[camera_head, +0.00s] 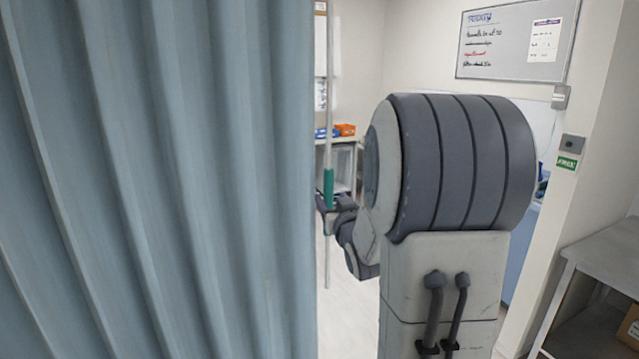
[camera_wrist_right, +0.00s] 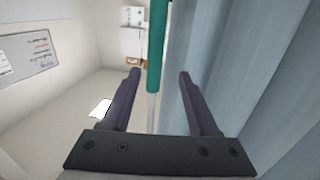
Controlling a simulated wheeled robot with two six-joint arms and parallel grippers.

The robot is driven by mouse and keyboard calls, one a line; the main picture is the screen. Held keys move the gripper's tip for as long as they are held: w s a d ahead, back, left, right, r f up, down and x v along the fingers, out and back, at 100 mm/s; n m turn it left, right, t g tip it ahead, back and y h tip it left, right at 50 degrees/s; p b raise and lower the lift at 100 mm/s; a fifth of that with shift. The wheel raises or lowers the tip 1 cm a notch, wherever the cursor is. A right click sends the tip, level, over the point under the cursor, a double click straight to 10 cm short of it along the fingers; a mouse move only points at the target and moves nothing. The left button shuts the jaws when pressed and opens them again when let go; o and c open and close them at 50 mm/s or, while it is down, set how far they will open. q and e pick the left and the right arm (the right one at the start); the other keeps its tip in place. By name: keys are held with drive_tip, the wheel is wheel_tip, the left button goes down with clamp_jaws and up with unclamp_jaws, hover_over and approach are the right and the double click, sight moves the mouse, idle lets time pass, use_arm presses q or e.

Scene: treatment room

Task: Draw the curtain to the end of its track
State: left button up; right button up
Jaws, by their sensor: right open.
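The blue-grey curtain (camera_head: 160,180) hangs in folds over the left half of the head view. It also fills the right side of the right wrist view (camera_wrist_right: 245,60). A thin pull rod with a green grip (camera_head: 328,188) hangs at the curtain's right edge. In the right wrist view the green grip (camera_wrist_right: 156,45) stands upright between the finger lines of my right gripper (camera_wrist_right: 160,75). The jaws are open, with a gap on both sides of the rod. My left gripper is not in view.
A whiteboard (camera_head: 517,40) hangs on the back wall. A grey table (camera_head: 600,245) stands at the right edge. Open floor shows beyond the curtain's edge.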

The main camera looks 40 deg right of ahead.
sight(326, 182)
drive_tip(key=shift+d+r, duration=0.25)
drive_tip(key=shift+d, duration=0.25)
drive_tip(key=p+x, duration=0.4)
drive_tip(key=x, duration=0.5)
drive_tip(key=shift+r, duration=0.15)
drive_tip(key=shift+w+d+p, duration=0.2)
drive_tip(key=shift+w+p, duration=0.1)
drive_tip(key=shift+w, duration=0.2)
clamp_jaws()
drive_tip(key=shift+d, duration=0.1)
